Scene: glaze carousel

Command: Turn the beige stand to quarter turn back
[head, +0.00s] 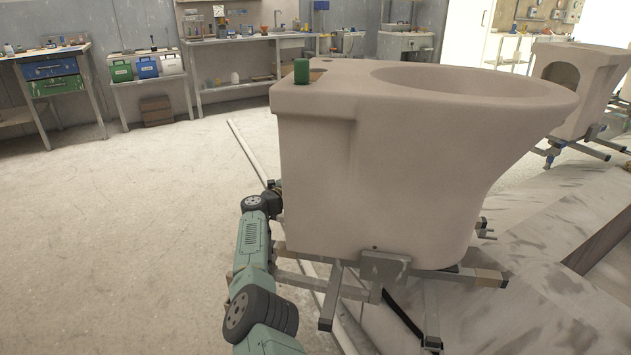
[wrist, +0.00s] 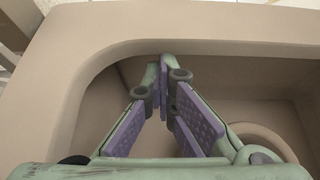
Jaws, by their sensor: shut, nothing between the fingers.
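A large beige toilet-shaped ceramic piece (head: 385,170) stands upright on a low stand (head: 385,267) of grey metal bars, close in front of me in the head view. The stand's bars spread out under the piece, and one right-hand bar end has a beige block. My arm reaches along the left side, and its end is hidden behind the piece in the head view. In the wrist view my gripper (wrist: 165,62) is shut and empty, its purple-padded fingers meeting at the tips. It is at a recess in a beige ceramic body (wrist: 75,50); contact with the wall cannot be told.
A dark green cylinder (head: 302,71) stands on the piece's top left corner. Another beige ceramic piece (head: 590,85) stands on a metal frame at the right. Workbenches (head: 250,40) line the back wall. The floor (head: 130,220) at the left is clear.

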